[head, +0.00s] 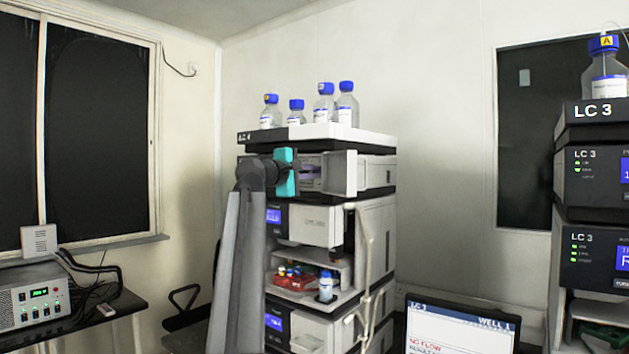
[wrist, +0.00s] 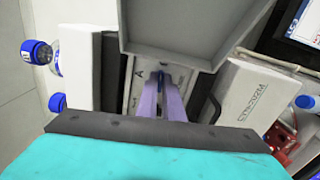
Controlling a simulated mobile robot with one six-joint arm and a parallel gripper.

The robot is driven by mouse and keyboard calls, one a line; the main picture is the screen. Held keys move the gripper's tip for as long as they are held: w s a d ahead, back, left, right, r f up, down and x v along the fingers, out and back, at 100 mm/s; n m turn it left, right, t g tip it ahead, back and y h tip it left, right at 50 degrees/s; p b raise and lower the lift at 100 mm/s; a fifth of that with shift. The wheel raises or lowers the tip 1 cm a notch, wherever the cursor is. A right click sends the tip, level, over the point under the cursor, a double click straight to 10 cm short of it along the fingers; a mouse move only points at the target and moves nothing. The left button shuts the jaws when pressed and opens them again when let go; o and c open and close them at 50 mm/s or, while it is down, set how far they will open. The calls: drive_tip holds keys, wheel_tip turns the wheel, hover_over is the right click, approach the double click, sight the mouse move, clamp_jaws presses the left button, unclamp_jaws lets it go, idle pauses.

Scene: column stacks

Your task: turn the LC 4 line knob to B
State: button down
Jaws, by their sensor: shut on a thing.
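The LC 4 stack (head: 322,220) stands in the middle of the head view. My gripper (head: 312,177) reaches into its upper module, beside an open door panel (head: 342,173). In the wrist view, which is turned on its side, the purple fingers of my gripper (wrist: 161,88) are shut on the small dark line knob (wrist: 159,74). A letter A (wrist: 137,74) shows on the pale panel beside the knob. The fingers hide most of the knob, so I cannot tell which way it points. No B is readable.
The open door (wrist: 190,35) is close beside the fingers in the wrist view. Several blue-capped bottles (head: 325,103) stand on the stack's top tray (head: 345,133). A lower bay holds a red rack (head: 297,280). A monitor (head: 462,325) and the LC 3 stack (head: 590,180) are at right.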

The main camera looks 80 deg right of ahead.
drive_tip(key=shift+s+a+f+m, duration=0.1)
drive_tip(key=shift+f+m, duration=0.15)
drive_tip(key=shift+m, duration=0.25)
drive_tip(key=c, duration=1.9)
unclamp_jaws()
drive_tip(key=shift+a+r, duration=0.15)
drive_tip(key=b+v, duration=0.3)
drive_tip(key=v, duration=1)
drive_tip(key=shift+a, duration=0.2)
